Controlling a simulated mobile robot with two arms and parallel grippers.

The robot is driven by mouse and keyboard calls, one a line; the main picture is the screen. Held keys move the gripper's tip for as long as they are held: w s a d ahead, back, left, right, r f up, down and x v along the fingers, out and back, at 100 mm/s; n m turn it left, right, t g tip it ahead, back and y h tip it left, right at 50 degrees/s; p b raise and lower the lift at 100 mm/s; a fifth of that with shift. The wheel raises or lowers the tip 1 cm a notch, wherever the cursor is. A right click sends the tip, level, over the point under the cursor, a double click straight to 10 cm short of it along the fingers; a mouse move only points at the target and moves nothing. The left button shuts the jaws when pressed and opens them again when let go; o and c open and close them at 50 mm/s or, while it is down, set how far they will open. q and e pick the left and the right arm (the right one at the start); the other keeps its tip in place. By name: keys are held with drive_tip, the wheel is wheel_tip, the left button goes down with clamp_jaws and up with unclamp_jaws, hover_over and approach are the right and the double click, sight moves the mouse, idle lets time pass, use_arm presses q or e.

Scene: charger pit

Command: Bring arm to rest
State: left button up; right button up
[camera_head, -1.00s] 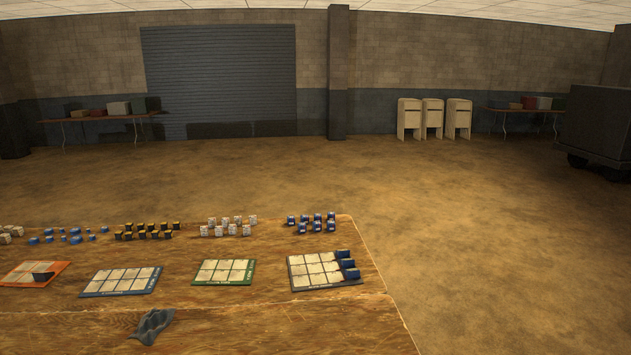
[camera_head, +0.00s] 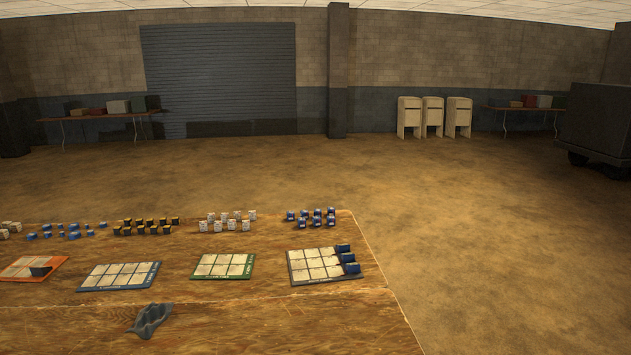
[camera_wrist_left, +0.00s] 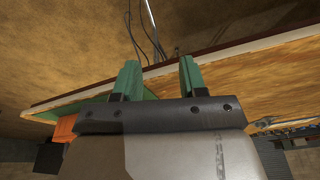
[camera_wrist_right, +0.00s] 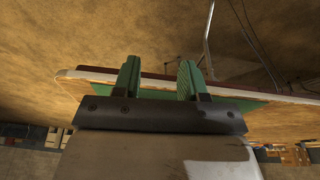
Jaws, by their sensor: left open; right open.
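My left gripper (camera_wrist_left: 157,80) shows in the left wrist view with its two green fingers apart and nothing between them. My right gripper (camera_wrist_right: 160,80) shows in the right wrist view, also with green fingers apart and empty. Both are close to a table edge, seen at a steep tilt. Neither arm shows in the head view. There the wooden table (camera_head: 250,325) carries an orange-edged mat (camera_head: 20,272), a blue-edged mat (camera_head: 118,276), a green-edged mat (camera_head: 223,266) and a dark-edged mat (camera_head: 318,265) with 3 blue blocks on its right column.
Several blue blocks (camera_head: 318,216), white blocks (camera_head: 232,221) and black-and-yellow blocks (camera_head: 150,226) stand in rows behind the mats. A crumpled grey cloth (camera_head: 152,319) lies at the front. The floor (camera_head: 470,230) right of the table is clear. Cables (camera_wrist_left: 150,25) hang near the left gripper.

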use_arm(q)
drive_tip(key=s+a+f+g+b, duration=0.15)
drive_tip(key=s+f, duration=0.25)
drive_tip(key=f, duration=0.6)
drive_tip(key=s+d+f+t+b, duration=0.1)
drive_tip(key=s+f+b, duration=0.15)
drive_tip(key=f, duration=0.75)
use_arm(e)
drive_tip(key=s+d+f+g+p, duration=0.1)
drive_tip(key=s+f, duration=0.3)
drive_tip(key=f, duration=0.6)
drive_tip(key=s+f, duration=0.3)
drive_tip(key=f, duration=0.7)
use_arm(q)
drive_tip(key=s+a+f+g+b, duration=0.1)
drive_tip(key=s+a+f+b, duration=0.1)
drive_tip(key=s+f, duration=0.7)
drive_tip(key=s, duration=0.3)
drive_tip(key=shift+a+f, duration=0.35)
use_arm(e)
drive_tip(key=s+d+f, duration=0.2)
drive_tip(key=s+f, duration=0.7)
drive_tip(key=s, duration=0.2)
drive_tip(key=shift+s+f+g, duration=0.2)
drive_tip(key=shift+f+g, duration=0.15)
drive_tip(key=shift+g, duration=0.05)
drive_tip(key=shift+d, duration=0.1)
